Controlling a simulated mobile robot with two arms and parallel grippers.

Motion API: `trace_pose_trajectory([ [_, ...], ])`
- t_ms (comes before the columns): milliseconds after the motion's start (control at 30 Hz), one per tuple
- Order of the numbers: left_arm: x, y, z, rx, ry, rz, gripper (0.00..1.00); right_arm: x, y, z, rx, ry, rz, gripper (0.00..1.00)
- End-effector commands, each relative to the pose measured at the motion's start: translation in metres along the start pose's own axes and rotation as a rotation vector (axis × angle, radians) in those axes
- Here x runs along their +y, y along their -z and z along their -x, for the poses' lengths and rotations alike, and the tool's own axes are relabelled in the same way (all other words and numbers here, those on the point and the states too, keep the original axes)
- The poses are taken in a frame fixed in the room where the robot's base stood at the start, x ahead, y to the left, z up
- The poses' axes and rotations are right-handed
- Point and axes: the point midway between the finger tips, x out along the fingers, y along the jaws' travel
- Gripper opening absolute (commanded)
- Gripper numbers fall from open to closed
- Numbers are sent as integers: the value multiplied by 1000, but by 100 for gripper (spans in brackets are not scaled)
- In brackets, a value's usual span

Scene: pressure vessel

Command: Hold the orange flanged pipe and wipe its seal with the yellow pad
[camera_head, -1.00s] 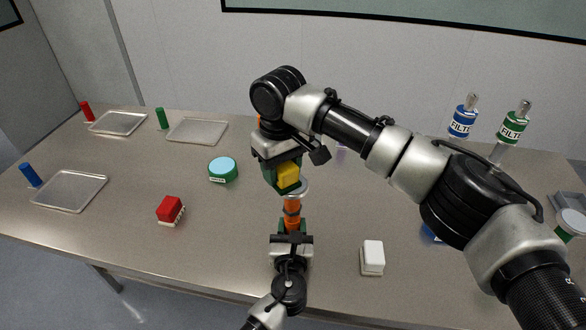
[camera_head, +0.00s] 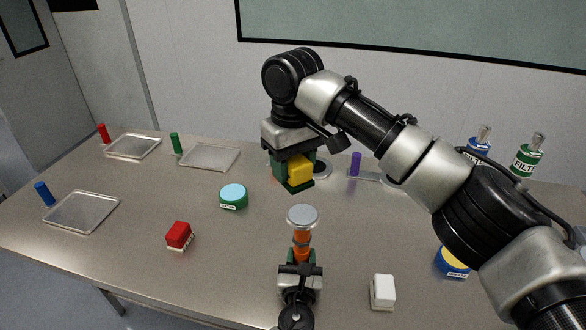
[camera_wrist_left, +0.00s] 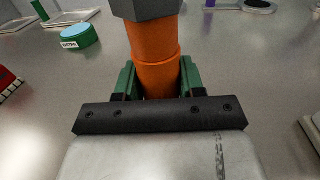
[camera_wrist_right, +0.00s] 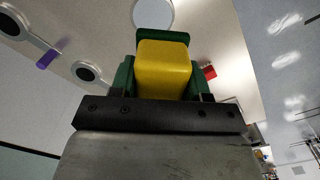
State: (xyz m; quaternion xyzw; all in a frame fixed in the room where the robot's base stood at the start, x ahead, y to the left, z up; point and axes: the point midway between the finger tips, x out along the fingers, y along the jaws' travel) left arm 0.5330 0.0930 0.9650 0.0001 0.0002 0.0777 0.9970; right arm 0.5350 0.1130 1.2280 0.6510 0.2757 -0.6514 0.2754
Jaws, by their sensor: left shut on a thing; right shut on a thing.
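The orange flanged pipe (camera_head: 302,238) stands upright with a round grey flange (camera_head: 302,215) on top. My left gripper (camera_head: 300,260) is shut on its lower part; the orange body also fills the middle of the left wrist view (camera_wrist_left: 155,60). My right gripper (camera_head: 296,176) is shut on the yellow pad (camera_head: 300,168), above the pipe and apart from it. In the right wrist view the yellow pad (camera_wrist_right: 163,68) sits between the green fingers, and a pale disc, seemingly the flange (camera_wrist_right: 153,14), shows beyond it. The seal itself cannot be made out.
A red block (camera_head: 179,234), a green round tin with a blue top (camera_head: 233,195) and a white block (camera_head: 382,290) stand around the pipe. A blue and yellow tin (camera_head: 452,262) is at right, partly behind my right arm. Trays (camera_head: 82,212) lie at left.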

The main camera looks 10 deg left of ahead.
Motion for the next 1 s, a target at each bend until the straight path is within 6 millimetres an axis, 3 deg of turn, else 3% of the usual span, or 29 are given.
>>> trace_pose_trajectory([
  [333, 0, 0, 0, 0, 0, 0, 4, 0, 0, 0, 1, 0, 0, 24],
  [367, 0, 0, 0, 0, 0, 0, 44, 0, 0, 0, 0, 0, 0, 24],
  [533, 0, 0, 0, 0, 0, 0, 69, 0, 0, 0, 0, 0, 0, 24],
  [833, 0, 0, 2, 0, 0, 0, 69, 0, 0, 0, 0, 0, 0, 24],
  [1000, 0, 2, 22, 3, 0, 0, 69, 0, 0, 0, 1, 0, 0, 24],
])
